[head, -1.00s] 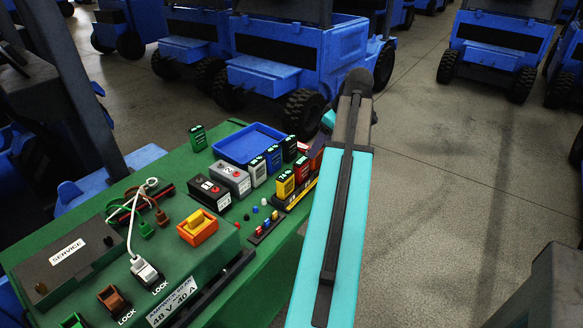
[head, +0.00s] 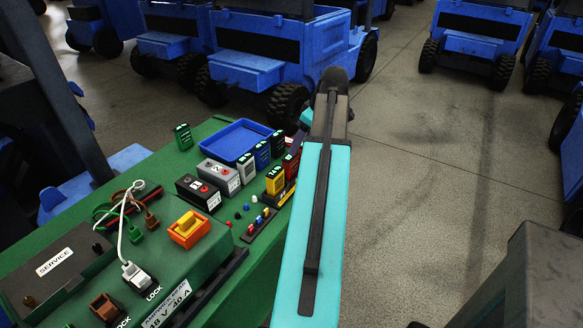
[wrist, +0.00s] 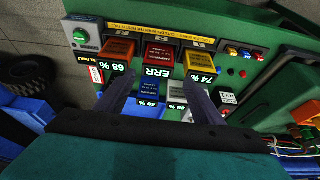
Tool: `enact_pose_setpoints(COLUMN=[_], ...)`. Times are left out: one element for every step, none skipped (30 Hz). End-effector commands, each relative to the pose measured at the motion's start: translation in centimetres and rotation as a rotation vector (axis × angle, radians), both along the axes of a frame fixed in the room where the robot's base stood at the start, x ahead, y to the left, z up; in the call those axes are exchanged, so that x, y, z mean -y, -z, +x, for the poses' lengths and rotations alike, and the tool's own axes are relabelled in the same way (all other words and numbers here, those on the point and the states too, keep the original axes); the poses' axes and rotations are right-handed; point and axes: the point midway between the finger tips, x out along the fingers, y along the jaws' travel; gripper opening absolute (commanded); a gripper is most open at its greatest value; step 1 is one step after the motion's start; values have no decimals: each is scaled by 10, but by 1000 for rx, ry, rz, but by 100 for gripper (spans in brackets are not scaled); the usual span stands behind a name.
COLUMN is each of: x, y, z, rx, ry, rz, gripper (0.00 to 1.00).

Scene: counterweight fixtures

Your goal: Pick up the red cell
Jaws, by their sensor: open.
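The red cell (wrist: 157,52) stands in a dark rack in the wrist view, its label reading ERR. An orange cell (wrist: 118,50) reading 68 % is on its left and a yellow cell (wrist: 200,62) reading 74 % on its right. My gripper (wrist: 160,85) is open and empty, its fingers spread on either side of the red cell's column in the picture; I cannot tell how high they are above it. In the head view the red cell (head: 291,163) shows beside my arm, behind the yellow cell.
A blue cell (wrist: 150,92) reading 40 % and other cells stand close by the rack. Open floor (head: 420,200) lies to the right.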

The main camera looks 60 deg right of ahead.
Motion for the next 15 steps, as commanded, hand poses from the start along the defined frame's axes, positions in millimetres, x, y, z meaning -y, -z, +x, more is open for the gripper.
enact_pose_setpoints(x=[-1, -1, -1, -1, -1, -1, -1, 0, 0, 0, 0, 0, 0, 0, 0], y=[6, 9, 13, 16, 19, 23, 26, 29, 33, 36, 39, 43, 46, 48, 51], z=[2, 3, 5, 7, 8, 9, 10, 12, 13, 14, 16, 17, 18, 20, 21], rx=[-1, -1, -1, -1, -1, -1, -1, -1, -1, -1, -1, -1, -1, -1, -1], ry=[-1, -1, -1, -1, -1, -1, 0, 0, 1, 0, 0, 0, 1, 1, 1], rz=[3, 3, 2, 2, 2, 3, 3, 2, 1, 2, 2, 2, 1, 1, 1], gripper=[62, 62, 62, 62, 62, 62, 62, 62, 62, 62, 62, 62, 62, 62, 62])
